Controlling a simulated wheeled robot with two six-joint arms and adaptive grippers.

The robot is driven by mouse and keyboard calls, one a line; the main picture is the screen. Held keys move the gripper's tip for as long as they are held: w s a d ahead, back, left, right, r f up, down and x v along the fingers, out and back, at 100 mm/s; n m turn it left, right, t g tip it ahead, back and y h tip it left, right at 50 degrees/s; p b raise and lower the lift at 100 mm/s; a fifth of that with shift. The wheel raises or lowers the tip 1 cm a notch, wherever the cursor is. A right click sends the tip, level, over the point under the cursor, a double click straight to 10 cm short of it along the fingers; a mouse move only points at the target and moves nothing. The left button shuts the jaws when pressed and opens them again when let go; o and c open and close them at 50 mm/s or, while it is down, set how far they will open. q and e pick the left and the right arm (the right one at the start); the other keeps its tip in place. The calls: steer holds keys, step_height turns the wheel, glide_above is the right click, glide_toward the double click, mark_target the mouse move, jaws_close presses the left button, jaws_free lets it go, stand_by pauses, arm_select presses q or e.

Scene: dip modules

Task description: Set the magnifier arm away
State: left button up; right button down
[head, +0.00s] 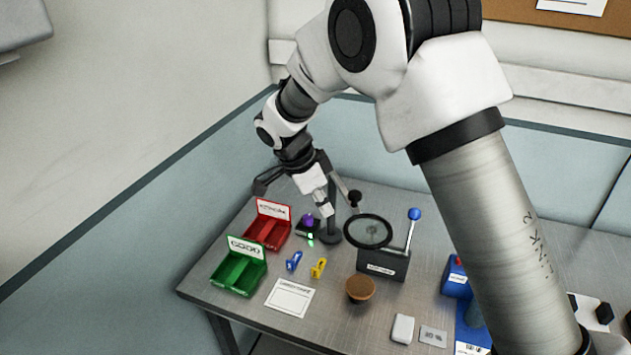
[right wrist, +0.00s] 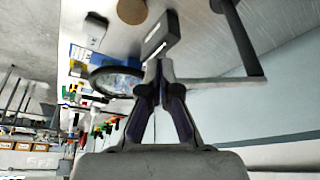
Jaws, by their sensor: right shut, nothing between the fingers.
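The magnifier's round dark-rimmed lens (head: 368,231) hangs over the bench beside the grey control box in the head view. A dark upright post (head: 331,205) and a black knob (head: 355,197) stand near it. My right gripper (head: 323,207) points down at the post, left of the lens; it is shut and empty. In the right wrist view the lens (right wrist: 116,81) is left of the shut fingers (right wrist: 158,66). The post (right wrist: 238,40) and a thin arm (right wrist: 222,80) are on the right; whether the fingers touch the arm is unclear. My left gripper is out of view.
A red bin (head: 268,232) and green bin (head: 238,272) stand at the left. A lever box (head: 382,265), brown round cap (head: 360,289), blue and yellow parts, a card (head: 290,297) and a white block (head: 402,328) sit nearby. Walls close off the back and left.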

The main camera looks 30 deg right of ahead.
mark_target(352, 198)
steer(key=d, duration=0.1)
steer(key=d+f+p, duration=0.1)
steer(key=d, duration=0.1)
steer(key=d+p, duration=0.1)
steer(key=shift+s+d+f, duration=0.15)
steer(key=shift+s+d, duration=0.05)
steer(key=shift+s, duration=0.2)
steer(key=shift+w+a, duration=0.1)
steer(key=shift+w+f, duration=0.1)
